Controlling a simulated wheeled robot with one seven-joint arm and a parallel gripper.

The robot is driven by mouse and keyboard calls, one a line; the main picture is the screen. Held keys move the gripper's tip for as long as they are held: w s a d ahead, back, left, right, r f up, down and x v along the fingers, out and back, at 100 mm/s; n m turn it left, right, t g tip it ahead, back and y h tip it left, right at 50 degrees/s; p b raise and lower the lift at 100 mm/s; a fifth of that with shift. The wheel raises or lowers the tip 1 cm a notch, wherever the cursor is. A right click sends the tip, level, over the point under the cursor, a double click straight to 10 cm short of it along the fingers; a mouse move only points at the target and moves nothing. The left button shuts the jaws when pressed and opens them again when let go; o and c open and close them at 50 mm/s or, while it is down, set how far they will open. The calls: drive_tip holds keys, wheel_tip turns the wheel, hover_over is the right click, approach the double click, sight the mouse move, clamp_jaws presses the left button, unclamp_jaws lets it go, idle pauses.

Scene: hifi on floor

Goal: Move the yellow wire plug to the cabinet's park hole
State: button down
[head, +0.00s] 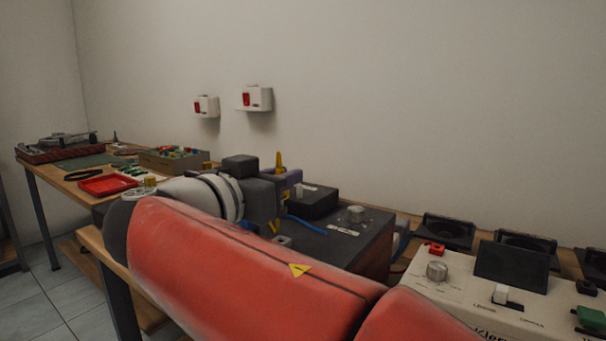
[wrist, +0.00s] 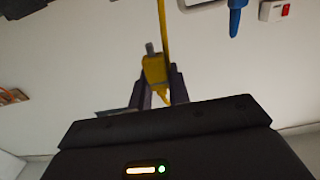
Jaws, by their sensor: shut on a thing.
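The yellow wire plug (wrist: 155,70) is between the fingers of my gripper (wrist: 158,80) in the wrist view, and the gripper is shut on it. A yellow wire (wrist: 164,25) runs from it toward the top edge. In the head view a small yellow piece (head: 279,160) shows above my gripper (head: 282,180). The dark-topped cabinet (head: 345,243) stands just right of my gripper, partly behind my red arm. A blue wire (head: 305,224) lies over its top, and a blue plug (wrist: 235,18) shows in the wrist view. I cannot make out the park hole.
A cream panel box (head: 465,303) with a knob and a dark screen stands at the right. A red tray (head: 107,185) and a grey-green box (head: 173,160) are on the left bench. Two red-and-white boxes (head: 257,98) hang on the wall.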

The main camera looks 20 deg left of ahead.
drive_tip(key=shift+a+f+b, duration=0.15)
drive_tip(key=shift+f+b, duration=0.4)
drive_tip(key=shift+f, duration=1.85)
drive_tip(key=shift+b, duration=0.55)
drive_tip(key=shift+f+b, duration=0.95)
drive_tip(key=shift+b, duration=0.4)
idle(0.9)
drive_tip(key=c, duration=1.2)
unclamp_jaws()
drive_tip(key=shift+c, duration=0.2)
